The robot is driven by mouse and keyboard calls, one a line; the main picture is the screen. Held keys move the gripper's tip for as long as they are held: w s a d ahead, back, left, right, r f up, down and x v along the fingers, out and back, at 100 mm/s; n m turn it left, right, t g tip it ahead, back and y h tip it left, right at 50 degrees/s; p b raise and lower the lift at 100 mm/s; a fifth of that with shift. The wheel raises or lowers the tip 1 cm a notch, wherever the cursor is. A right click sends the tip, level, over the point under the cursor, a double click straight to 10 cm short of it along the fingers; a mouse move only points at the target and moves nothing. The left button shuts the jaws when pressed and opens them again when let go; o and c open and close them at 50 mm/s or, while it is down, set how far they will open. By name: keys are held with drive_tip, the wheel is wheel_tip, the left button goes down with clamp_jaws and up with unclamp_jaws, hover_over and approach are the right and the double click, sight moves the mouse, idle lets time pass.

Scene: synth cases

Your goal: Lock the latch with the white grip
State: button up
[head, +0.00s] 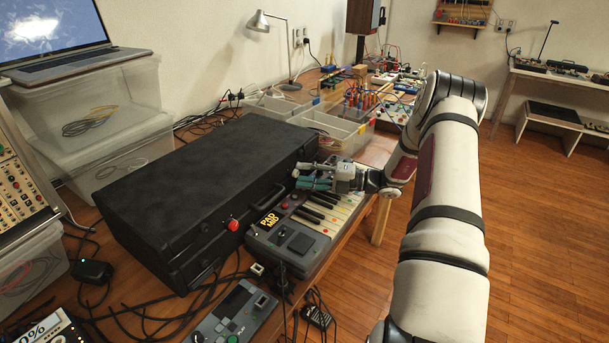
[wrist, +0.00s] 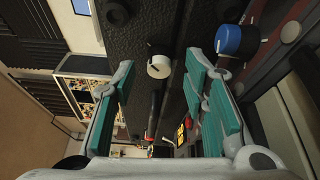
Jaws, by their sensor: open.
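The black case (head: 205,180) stands on the bench with its lid down. In the wrist view its dark front (wrist: 140,35) carries the white grip (wrist: 159,67), a round knob with a dark mark. My gripper (wrist: 160,68) is open, with a teal-padded finger on each side of the white grip in the picture; I see no contact. In the head view my gripper (head: 312,178) is at the far end of the case front and the white grip is hidden. A red grip (head: 233,225) sits at the near end of the front.
A blue knob (wrist: 228,40) is just right of the right finger in the wrist view. A carry handle (head: 265,197) is on the case front. A small keyboard (head: 310,222) lies close under my gripper. Clear bins (head: 335,130) stand behind; cables lie around the near end.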

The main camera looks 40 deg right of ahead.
drive_tip(key=v, duration=1.1)
drive_tip(key=shift+s+d, duration=0.15)
drive_tip(key=shift+d, duration=0.1)
